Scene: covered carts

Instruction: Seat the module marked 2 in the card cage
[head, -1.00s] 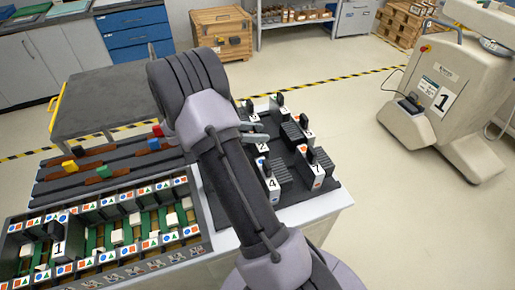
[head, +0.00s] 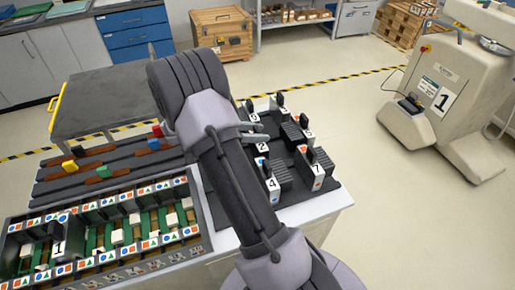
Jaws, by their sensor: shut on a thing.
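The module marked 2 (head: 262,148) stands among other numbered modules on a dark mat (head: 330,194) at the right of the bench. My gripper (head: 256,131) is at its top, shut on it; my arm hides part of the grip and of the module's left side. I cannot tell whether its base is clear of the mat. The card cage (head: 203,215) is at the lower left, with green boards, white blocks and rows of coloured shape labels. A module marked 1 (head: 59,246) stands in it towards the left.
Modules marked 4 (head: 271,184) and 7 (head: 317,168) stand close by, with several others behind. Dark rails with coloured blocks (head: 157,131) lie behind the cage. A grey-topped cart (head: 110,100) stands beyond.

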